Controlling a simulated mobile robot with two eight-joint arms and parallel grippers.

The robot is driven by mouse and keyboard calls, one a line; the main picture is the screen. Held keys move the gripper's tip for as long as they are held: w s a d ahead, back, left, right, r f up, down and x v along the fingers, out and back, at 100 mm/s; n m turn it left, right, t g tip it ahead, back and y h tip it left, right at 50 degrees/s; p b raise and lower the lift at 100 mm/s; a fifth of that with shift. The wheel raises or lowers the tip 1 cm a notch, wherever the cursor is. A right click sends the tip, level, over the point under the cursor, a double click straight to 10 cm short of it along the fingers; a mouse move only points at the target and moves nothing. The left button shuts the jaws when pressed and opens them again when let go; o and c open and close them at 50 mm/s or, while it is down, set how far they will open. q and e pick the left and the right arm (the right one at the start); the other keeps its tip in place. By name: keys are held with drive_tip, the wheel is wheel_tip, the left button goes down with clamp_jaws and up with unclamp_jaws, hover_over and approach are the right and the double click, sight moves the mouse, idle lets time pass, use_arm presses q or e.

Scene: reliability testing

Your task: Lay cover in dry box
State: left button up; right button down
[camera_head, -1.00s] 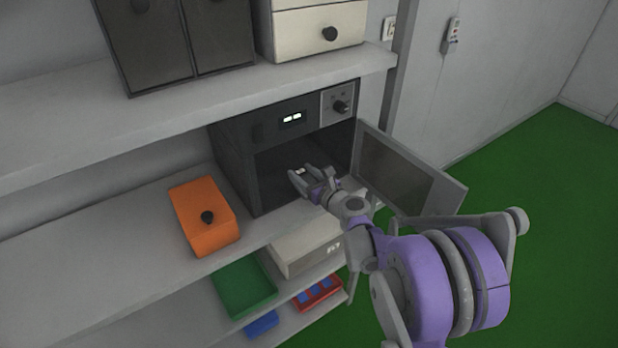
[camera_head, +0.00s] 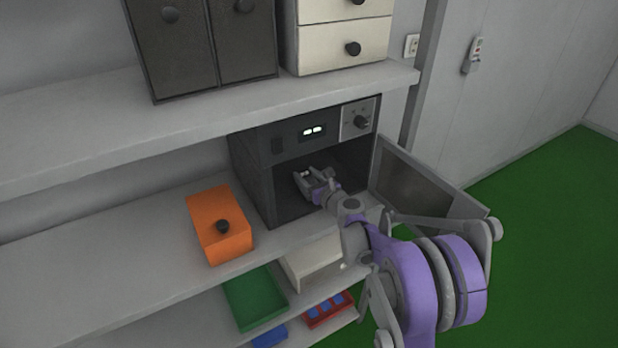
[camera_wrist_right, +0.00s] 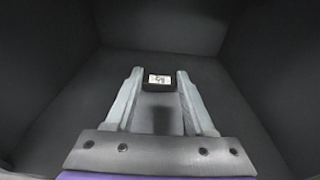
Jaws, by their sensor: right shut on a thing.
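The dry box (camera_head: 251,172) is a dark cabinet on the middle shelf. Its door (camera_head: 412,184) stands open to the right, and its display is lit. My right gripper (camera_head: 305,181) reaches through the front opening and is inside the box. It is shut on the cover (camera_wrist_right: 159,86), a small dark piece with a white printed label, seen between the fingertips in the right wrist view. In the head view the cover is mostly hidden by the fingers. Dark walls and floor surround the gripper in the wrist view; whether the cover touches the floor I cannot tell. My left gripper is out of view.
An orange box (camera_head: 212,238) with a black knob stands left of the dry box. Below are a green tray (camera_head: 250,300), a pale bin (camera_head: 312,262) and a red tray (camera_head: 341,316). Black drawers (camera_head: 180,60) and white drawers (camera_head: 340,45) stand above. The dry box's inside looks otherwise empty.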

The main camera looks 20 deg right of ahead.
drive_tip(key=shift+c, duration=0.9)
unclamp_jaws()
drive_tip(key=shift+r, duration=0.15)
drive_tip(key=shift+r+p, duration=0.45)
drive_tip(key=shift+r, duration=0.5)
drive_tip(key=shift+s+d+b, duration=0.2)
drive_tip(key=shift+s+b, duration=0.15)
drive_tip(key=shift+s, duration=2.05)
drive_tip(key=shift+s+d, duration=0.15)
drive_tip(key=shift+s, duration=1.65)
drive_tip(key=shift+s+d, duration=0.1)
drive_tip(key=shift+s, duration=1.7)
